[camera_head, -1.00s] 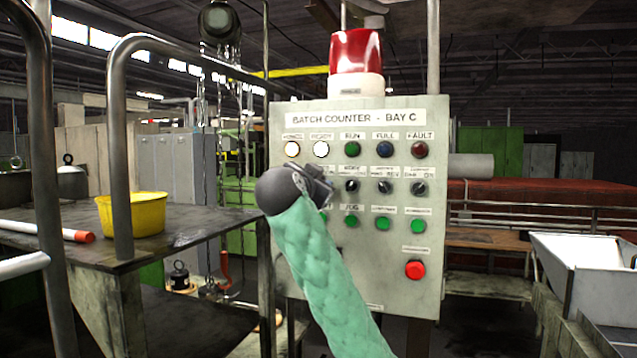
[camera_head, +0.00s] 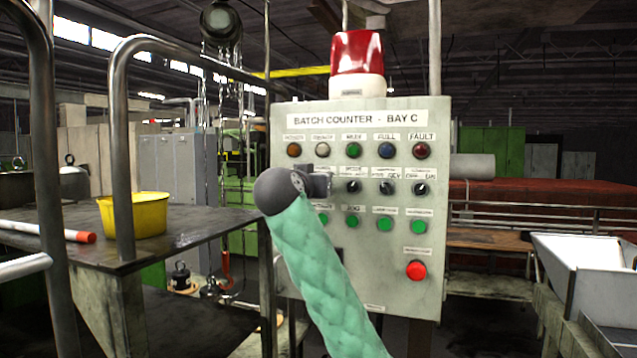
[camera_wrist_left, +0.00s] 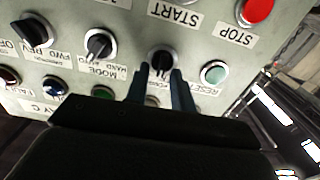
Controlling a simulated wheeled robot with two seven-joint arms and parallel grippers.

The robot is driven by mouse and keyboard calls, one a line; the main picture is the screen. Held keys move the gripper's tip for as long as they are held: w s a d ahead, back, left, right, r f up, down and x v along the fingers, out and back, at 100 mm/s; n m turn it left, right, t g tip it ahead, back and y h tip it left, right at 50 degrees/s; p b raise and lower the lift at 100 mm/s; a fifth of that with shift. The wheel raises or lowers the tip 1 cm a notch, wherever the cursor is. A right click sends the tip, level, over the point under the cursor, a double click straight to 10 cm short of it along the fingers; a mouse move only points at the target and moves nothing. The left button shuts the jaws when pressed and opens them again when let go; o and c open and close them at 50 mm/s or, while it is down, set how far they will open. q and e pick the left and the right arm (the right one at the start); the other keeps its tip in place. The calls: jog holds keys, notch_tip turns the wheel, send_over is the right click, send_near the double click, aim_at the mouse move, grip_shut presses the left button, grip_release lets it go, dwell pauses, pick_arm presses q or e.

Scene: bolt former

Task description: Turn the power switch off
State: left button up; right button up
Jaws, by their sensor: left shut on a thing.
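The grey control panel (camera_head: 385,300) marked BATCH COUNTER - BAY C stands upright in the middle of the head view. My left gripper (camera_head: 326,184) is at the left end of its switch row and covers the power switch there. In the left wrist view the panel appears upside down, and the power switch (camera_wrist_left: 162,58) is a black rotary knob. The fingers of my left gripper (camera_wrist_left: 160,76) are shut on it, one on each side. Its label is mostly hidden. The POWER lamp (camera_head: 293,150) and READY lamp (camera_head: 322,150) are unlit. My right gripper is out of view.
Other rotary switches (camera_head: 387,188), green buttons (camera_head: 384,223) and a red stop button (camera_head: 415,270) are close by on the panel. A red beacon (camera_head: 357,52) is on top. A bench with a yellow bucket (camera_head: 145,215) and metal rails stand left.

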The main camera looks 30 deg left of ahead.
pick_arm(q)
jog(key=n, duration=0.5)
jog(key=shift+a+f+n, duration=0.1)
jog(key=shift+a+n, duration=0.15)
jog(key=shift+n, duration=0.05)
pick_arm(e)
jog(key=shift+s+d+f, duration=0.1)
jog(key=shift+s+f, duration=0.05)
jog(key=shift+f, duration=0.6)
pick_arm(q)
jog(key=o, duration=1)
jog(key=shift+c, duration=0.2)
jog(key=shift+s, duration=0.15)
